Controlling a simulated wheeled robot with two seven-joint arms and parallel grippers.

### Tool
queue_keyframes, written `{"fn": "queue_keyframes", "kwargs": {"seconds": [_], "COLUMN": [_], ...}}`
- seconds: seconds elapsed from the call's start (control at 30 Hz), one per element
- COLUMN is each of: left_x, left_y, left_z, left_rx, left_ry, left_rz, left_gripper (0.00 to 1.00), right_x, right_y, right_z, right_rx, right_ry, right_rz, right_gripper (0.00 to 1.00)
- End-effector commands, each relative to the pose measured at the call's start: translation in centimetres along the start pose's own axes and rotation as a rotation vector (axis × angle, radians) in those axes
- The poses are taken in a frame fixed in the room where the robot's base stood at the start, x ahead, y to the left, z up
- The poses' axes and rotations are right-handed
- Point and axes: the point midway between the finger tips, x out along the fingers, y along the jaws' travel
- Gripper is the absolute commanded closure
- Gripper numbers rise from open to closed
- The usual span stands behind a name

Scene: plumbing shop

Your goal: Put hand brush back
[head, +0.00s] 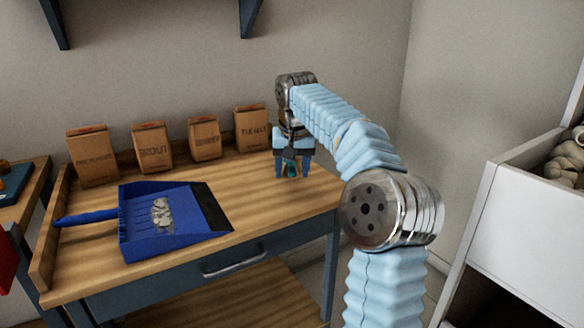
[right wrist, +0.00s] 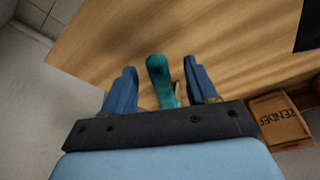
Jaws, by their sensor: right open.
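A teal object, which looks like the hand brush's handle (right wrist: 160,72), stands between the spread fingers of my right gripper (right wrist: 165,82) in the right wrist view, with gaps on both sides. In the head view, my right gripper (head: 293,172) points down at the right rear part of the wooden workbench (head: 270,205), and a little teal (head: 290,169) shows between its fingers. The gripper is open. The brush's bristles are hidden, and I cannot tell how it rests on the bench. My left gripper is not in view.
A blue dustpan (head: 180,240) with grey debris (head: 162,213) lies on the bench's left half. Several brown paper bags (head: 152,147) stand along the back edge. A white bin (head: 530,240) stands at the right. The bench's front right is clear.

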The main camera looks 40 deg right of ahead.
Motion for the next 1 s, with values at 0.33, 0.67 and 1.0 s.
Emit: {"fn": "queue_keyframes", "kwargs": {"seconds": [0.33,0.67,1.0], "left_x": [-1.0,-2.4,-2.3], "left_y": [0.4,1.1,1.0], "left_z": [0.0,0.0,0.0], "left_rx": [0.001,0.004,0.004], "left_ry": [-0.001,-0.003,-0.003], "left_rz": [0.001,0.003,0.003], "left_gripper": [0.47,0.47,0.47], "right_x": [-3.8,-11.6,-13.8], "right_y": [-0.1,-0.1,0.0], "right_z": [-0.1,-0.1,0.0], "right_rx": [-0.001,-0.001,0.0], "right_ry": [0.003,0.002,0.0], "right_rz": [-0.002,-0.002,0.0], "right_gripper": [0.43,0.43,0.43]}}
